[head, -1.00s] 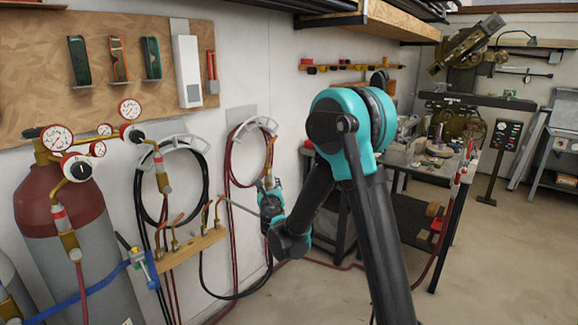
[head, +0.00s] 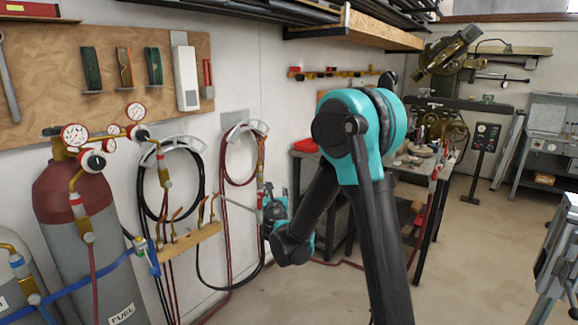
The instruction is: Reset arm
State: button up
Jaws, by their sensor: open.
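My arm, teal and black, stands in the middle of the head view, bent at a teal elbow. Its forearm runs down to the left to the teal wrist. My gripper (head: 267,191) is small and partly hidden at the far end of the wrist. It appears in front of the wall hoses in the picture, with nothing visibly held. Its finger gap is too small to make out clearly.
A red-and-grey gas cylinder (head: 75,210) with gauges and coiled hoses (head: 140,190) line the left wall. A cluttered workbench (head: 410,168) stands behind my arm. A grey machine (head: 560,250) is at the right edge. The floor (head: 470,260) between is clear.

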jog(key=s+d+f+m+g+h, duration=0.2)
jog(key=s+d+f+m+g, duration=0.15)
jog(key=s+d+m, duration=0.65)
jog(key=s+d+f+m+g+h, duration=0.3)
jog(key=s+d+m+g, duration=0.15)
jog(key=d+m, duration=0.8)
jog(key=s+f+m+g+y, duration=0.1)
jog(key=s+f+m, duration=0.2)
jog(key=s, duration=0.4)
jog(key=s+d+f+m+g+y, duration=0.1)
jog(key=s+f+m+g+y, duration=0.1)
jog(key=s+m, duration=0.4)
jog(key=s+f+m+g+y, duration=0.1)
jog(key=s+f+m, duration=0.3)
jog(key=s, duration=0.5)
jog(key=shift+s+d+f+m+g, duration=0.3)
jog(key=shift+s+m+g, duration=0.1)
jog(key=shift+m+g, duration=0.2)
